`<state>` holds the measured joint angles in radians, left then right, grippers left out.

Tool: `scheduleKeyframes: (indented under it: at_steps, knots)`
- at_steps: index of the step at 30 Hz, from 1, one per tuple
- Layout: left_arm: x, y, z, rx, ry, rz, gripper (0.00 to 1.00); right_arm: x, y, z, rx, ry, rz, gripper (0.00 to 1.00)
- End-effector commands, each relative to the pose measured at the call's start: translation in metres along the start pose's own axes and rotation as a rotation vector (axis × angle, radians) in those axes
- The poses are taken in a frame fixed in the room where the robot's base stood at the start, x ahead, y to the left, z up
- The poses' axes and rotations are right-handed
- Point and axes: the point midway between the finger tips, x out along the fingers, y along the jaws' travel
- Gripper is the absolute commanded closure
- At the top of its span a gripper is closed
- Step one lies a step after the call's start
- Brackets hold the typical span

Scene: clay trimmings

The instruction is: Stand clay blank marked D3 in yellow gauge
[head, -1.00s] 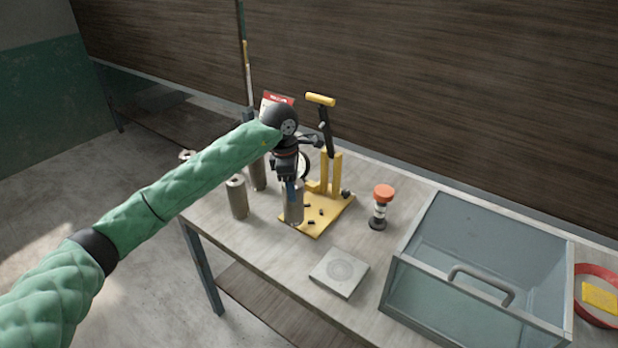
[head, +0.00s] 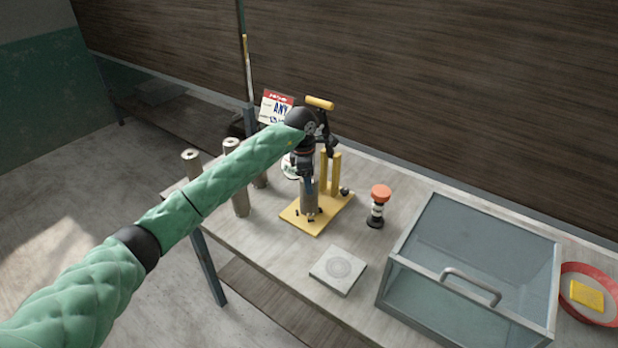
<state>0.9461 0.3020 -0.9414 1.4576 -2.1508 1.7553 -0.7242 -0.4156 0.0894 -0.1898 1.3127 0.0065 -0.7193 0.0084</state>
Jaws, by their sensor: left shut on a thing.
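The yellow gauge (head: 331,209) stands on the table, with a flat base plate, upright posts and a lever with a yellow handle (head: 320,103). My left gripper (head: 309,186) points down over the gauge and is shut on a grey-brown clay blank (head: 309,203). The blank is upright over the base plate, in front of the posts. I cannot tell whether its bottom touches the plate. No marking on it is legible. My right gripper is not in view.
Several other clay blanks (head: 240,203) stand at the table's left end, under and behind my left arm. A sign (head: 276,105) is behind.

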Motion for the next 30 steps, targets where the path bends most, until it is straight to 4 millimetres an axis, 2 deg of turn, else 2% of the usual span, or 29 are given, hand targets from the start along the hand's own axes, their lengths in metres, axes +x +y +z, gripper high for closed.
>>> scheduleKeyframes:
  at_steps: [7,20,21,24,30]
  knots:
    - [0.0072,-0.0001,-0.0010,0.000,0.001,0.001,1.00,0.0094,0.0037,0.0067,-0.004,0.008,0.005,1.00]
    - [0.0096,0.0000,-0.0015,0.000,0.001,0.001,1.00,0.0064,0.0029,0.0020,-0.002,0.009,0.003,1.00]
    - [0.0105,-0.0003,-0.0017,0.000,0.001,0.000,0.44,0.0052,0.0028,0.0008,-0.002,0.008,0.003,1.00]
    - [0.0102,-0.0003,-0.0016,0.000,0.001,0.000,0.24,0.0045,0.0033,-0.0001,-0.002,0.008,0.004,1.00]
    - [0.0101,-0.0003,-0.0017,0.000,0.001,0.000,0.24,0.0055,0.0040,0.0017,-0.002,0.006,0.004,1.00]
